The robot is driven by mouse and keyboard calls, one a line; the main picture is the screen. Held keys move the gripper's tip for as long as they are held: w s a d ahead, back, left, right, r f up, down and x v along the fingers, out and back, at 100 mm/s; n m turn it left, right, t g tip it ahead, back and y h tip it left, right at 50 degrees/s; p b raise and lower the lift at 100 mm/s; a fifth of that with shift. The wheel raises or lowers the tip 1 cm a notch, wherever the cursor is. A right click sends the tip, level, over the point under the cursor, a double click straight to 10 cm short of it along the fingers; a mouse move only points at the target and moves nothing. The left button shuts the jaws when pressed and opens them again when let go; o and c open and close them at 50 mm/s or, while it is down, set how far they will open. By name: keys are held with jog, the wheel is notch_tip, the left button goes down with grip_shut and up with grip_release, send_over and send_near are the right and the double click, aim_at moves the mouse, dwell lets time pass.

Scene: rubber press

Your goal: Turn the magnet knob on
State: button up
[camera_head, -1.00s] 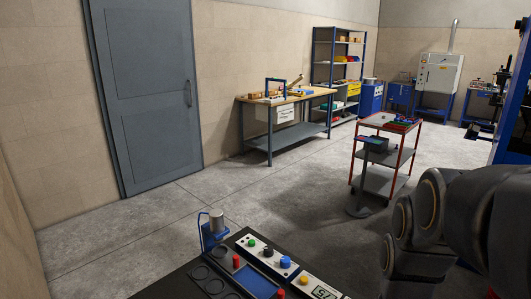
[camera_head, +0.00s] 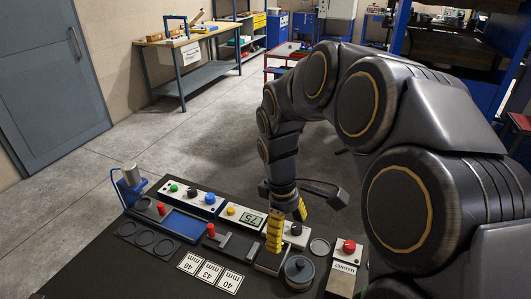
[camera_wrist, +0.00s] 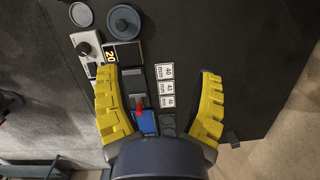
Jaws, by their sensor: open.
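The way the knob is turned is too small to tell. My gripper (camera_head: 288,222) has yellow fingers, apart and empty, pointing down above the bench to the left of the knob. In the wrist view my gripper (camera_wrist: 156,73) is wide open over the bench, with nothing between the fingers.
A dark round lidded pot (camera_head: 298,271) sits between my gripper and the magnet box. A white box with a dark knob (camera_head: 296,229) stands close by my fingers. Printed size cards (camera_head: 208,272) and a blue tray (camera_head: 186,224) lie left.

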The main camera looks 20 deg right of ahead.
jog(key=w+d+f+n, duration=0.2)
jog(key=w+d+f, duration=0.5)
jog(key=d+f, duration=0.15)
jog(key=n+g+h, duration=0.1)
jog(key=n+h, duration=0.1)
jog(key=n, duration=0.1)
send_near(350, 243)
notch_tip(350, 243, down, 2)
jog(key=shift+s+a+f, duration=0.1)
jog(key=shift+a, duration=0.05)
jog(key=shift+s+d+f, duration=0.15)
jog(key=shift+d+f, duration=0.25)
jog(key=x, duration=0.7)
jog(key=shift+s+d, duration=0.1)
jog(key=shift+s, duration=0.1)
jog(key=shift+c, duration=0.3)
jog(key=c, duration=1.1)
